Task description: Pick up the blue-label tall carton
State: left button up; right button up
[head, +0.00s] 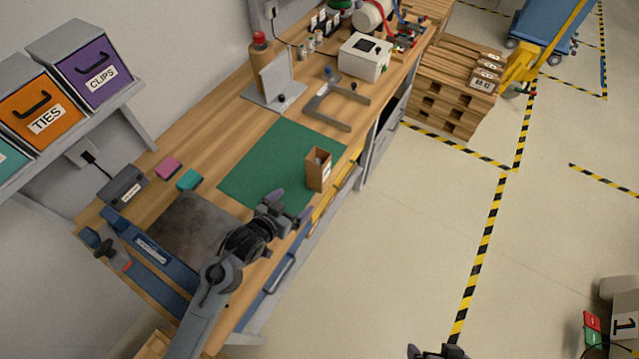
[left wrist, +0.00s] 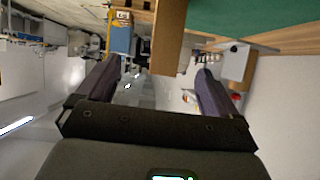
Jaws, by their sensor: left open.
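A tall brown carton (head: 314,174) stands upright on the green mat (head: 262,160), near the bench's front edge. It has a small pale label on its right side; I cannot make out any blue. My left gripper (head: 290,206) is open and empty, below and left of the carton in the head view and apart from it. In the left wrist view a brown carton face (left wrist: 168,38) shows ahead, between and beyond the spread fingers (left wrist: 155,85). My right gripper (head: 437,352) is only partly in view at the bottom edge, and its jaws are unclear.
A dark metal plate (head: 194,228) and a blue vise-like tool (head: 150,250) lie left of the mat. A grey bracket (head: 335,105) and a white box printer (head: 364,57) stand beyond it. Open floor lies right of the bench.

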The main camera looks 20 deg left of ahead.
pick_arm(q)
jog(key=t+b, duration=0.2)
jog(key=b, duration=0.2)
send_near(314, 174)
jog(key=f, duration=0.1)
jog(key=shift+h, duration=0.3)
jog(key=x, duration=0.2)
jog(key=b+x, duration=0.1)
jog(key=x, duration=0.3)
jog(key=shift+w+a+r, duration=0.1)
jog(key=shift+w+r, duration=0.2)
jog(key=shift+w, duration=0.25)
jog(key=shift+x, duration=3)
jog(key=shift+a, duration=0.15)
pick_arm(e)
notch_tip(314, 174, down, 8)
jog(key=shift+w+r, duration=0.15)
pick_arm(q)
jog(key=c, duration=1)
pick_arm(e)
jog(key=shift+d, duration=0.15)
pick_arm(q)
jog(key=shift+c, duration=0.2)
